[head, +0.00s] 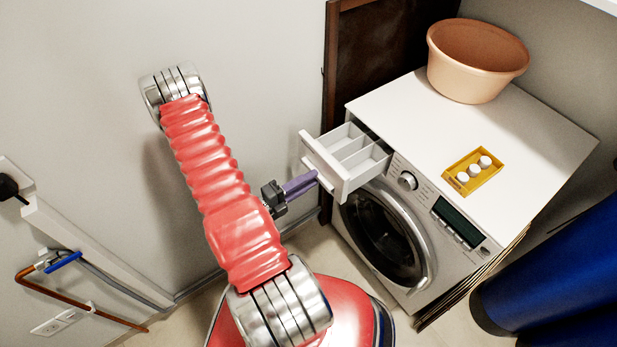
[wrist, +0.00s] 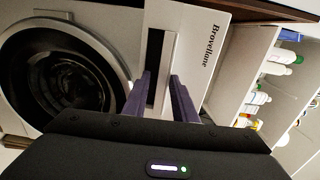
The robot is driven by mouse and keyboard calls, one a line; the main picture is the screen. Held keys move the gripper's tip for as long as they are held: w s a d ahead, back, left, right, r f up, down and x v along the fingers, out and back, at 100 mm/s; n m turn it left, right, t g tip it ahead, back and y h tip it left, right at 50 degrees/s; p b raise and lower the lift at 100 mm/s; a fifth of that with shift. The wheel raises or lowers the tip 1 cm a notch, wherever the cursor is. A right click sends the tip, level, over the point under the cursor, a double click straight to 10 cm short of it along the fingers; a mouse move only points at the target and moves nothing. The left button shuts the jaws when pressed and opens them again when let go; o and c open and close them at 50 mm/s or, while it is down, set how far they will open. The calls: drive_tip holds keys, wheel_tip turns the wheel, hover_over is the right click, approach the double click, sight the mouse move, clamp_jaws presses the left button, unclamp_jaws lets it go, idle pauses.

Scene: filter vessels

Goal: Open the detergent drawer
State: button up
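The detergent drawer (head: 352,166) is pulled well out of the upper left of the white washing machine (head: 408,238), and its compartments show from above. In the wrist view its white front (wrist: 196,60), marked "Brovellane", has a dark recess and a pale handle bar (wrist: 168,65). My gripper (head: 317,177) is at the drawer front, with purple fingers reaching to the handle. In the wrist view the fingers of my gripper (wrist: 161,78) stand apart, with the recess and part of the bar showing between them. Whether the fingertips touch the bar is hard to tell.
A peach basin (head: 475,62) and a yellow tray (head: 488,180) with three white pieces stand on the machine top. A blue cylinder (head: 560,275) stands at the right. Shelves with bottles (wrist: 262,98) show in the wrist view. A wall with pipes is at the left.

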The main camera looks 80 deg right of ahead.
drive_tip(key=shift+o, duration=0.7)
drive_tip(key=shift+r, duration=0.1)
drive_tip(key=v, duration=1.3)
drive_tip(key=shift+w+a, duration=0.25)
drive_tip(key=shift+w, duration=0.05)
idle(0.4)
